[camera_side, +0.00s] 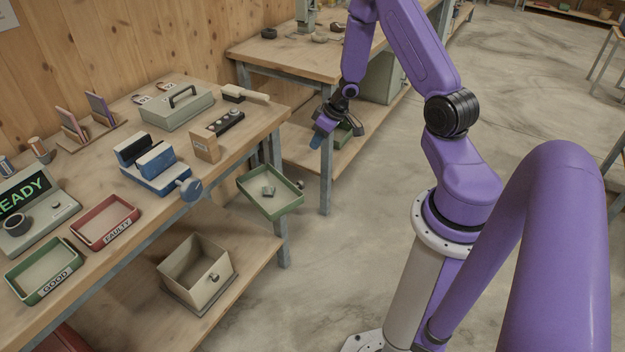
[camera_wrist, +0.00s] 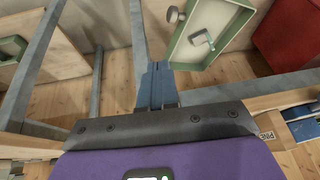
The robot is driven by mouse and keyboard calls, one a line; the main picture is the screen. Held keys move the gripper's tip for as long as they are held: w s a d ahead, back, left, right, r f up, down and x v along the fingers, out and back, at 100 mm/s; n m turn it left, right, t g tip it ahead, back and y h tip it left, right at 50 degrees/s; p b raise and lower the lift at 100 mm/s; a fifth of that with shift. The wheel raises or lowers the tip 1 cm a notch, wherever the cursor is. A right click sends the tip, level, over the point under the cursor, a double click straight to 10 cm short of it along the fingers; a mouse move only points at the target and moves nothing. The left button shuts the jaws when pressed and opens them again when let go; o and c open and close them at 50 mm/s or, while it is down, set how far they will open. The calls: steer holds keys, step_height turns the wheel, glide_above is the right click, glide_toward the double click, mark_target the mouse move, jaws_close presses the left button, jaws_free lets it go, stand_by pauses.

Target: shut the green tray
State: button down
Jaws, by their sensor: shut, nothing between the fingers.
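A green tray (camera_side: 270,205) sticks out from under the workbench's right end, pulled open like a drawer, with a small metal piece inside and a round knob (camera_side: 300,183) on its outer end. The green tray (camera_wrist: 183,52) also shows in the wrist view, with the knob (camera_wrist: 173,14) at its upper left. My gripper (camera_side: 317,142) is shut and empty, with blue fingers, up and to the right of the knob in the side view. In the wrist view my gripper (camera_wrist: 157,88) is just left of the tray; I cannot tell whether they touch.
A green GOOD tray (camera_side: 68,273) and a red FAULTY tray (camera_side: 132,224) sit on the bench top. A blue vise (camera_side: 163,183) stands at its front edge. A beige bin (camera_side: 208,282) is on the lower shelf. Open floor (camera_side: 350,215) lies right of the tray.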

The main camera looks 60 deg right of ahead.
steer(key=s+d+f+m+t+y, duration=0.1)
steer(key=s+d+f+m+y, duration=0.15)
steer(key=s+d+f, duration=0.3)
steer(key=w+a+f+m, duration=0.1)
steer(key=w+a+f, duration=0.4)
steer(key=a+f, duration=0.2)
steer(key=shift+w+a+f+t, duration=0.3)
steer(key=shift+w+f, duration=0.1)
steer(key=shift+f, duration=0.35)
steer(key=shift+a+m, duration=0.2)
steer(key=shift+m, duration=0.05)
